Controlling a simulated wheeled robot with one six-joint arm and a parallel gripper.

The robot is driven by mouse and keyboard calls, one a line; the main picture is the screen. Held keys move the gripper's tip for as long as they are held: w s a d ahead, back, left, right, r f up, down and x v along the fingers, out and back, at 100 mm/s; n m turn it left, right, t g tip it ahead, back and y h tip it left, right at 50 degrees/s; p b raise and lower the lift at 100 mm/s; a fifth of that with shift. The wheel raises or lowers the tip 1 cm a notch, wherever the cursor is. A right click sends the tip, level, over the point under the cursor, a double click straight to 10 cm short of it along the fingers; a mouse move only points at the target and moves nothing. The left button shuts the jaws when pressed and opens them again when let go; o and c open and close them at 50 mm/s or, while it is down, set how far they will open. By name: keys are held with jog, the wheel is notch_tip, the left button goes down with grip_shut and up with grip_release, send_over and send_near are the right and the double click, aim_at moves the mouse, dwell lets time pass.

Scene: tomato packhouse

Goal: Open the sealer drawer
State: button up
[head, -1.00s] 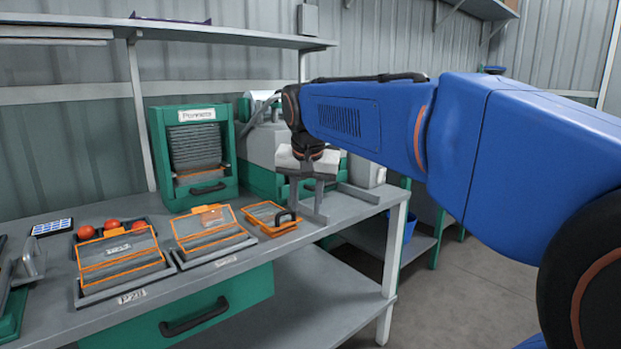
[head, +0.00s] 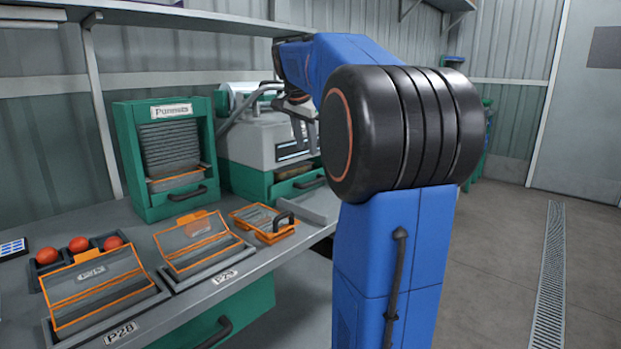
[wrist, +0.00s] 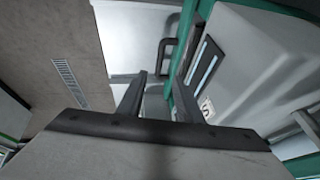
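The sealer (head: 262,145) is a grey machine on a green base at the back of the bench, partly behind my arm. A green drawer front with a dark handle (head: 310,183) shows low on it and looks shut. My gripper (head: 298,122) is raised in front of the sealer's upper body, partly hidden by my arm. In the wrist view my gripper (wrist: 157,92) has its two fingers apart with nothing held between them. The sealer (wrist: 255,65) fills the right side there. A dark bar (wrist: 165,58) shows beyond the fingers; I cannot tell whether it is the drawer handle.
The Punnets dispenser (head: 162,150) stands left of the sealer. Punnets with orange-edged lids (head: 200,240) and a tray of tomatoes (head: 50,258) lie on the bench (head: 180,318). A shelf (head: 190,20) runs above. The floor (head: 500,260) on the right is open.

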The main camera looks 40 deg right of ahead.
aim_at(312, 183)
jog(key=x, duration=1.4)
jog(key=shift+f, duration=0.15)
grip_shut()
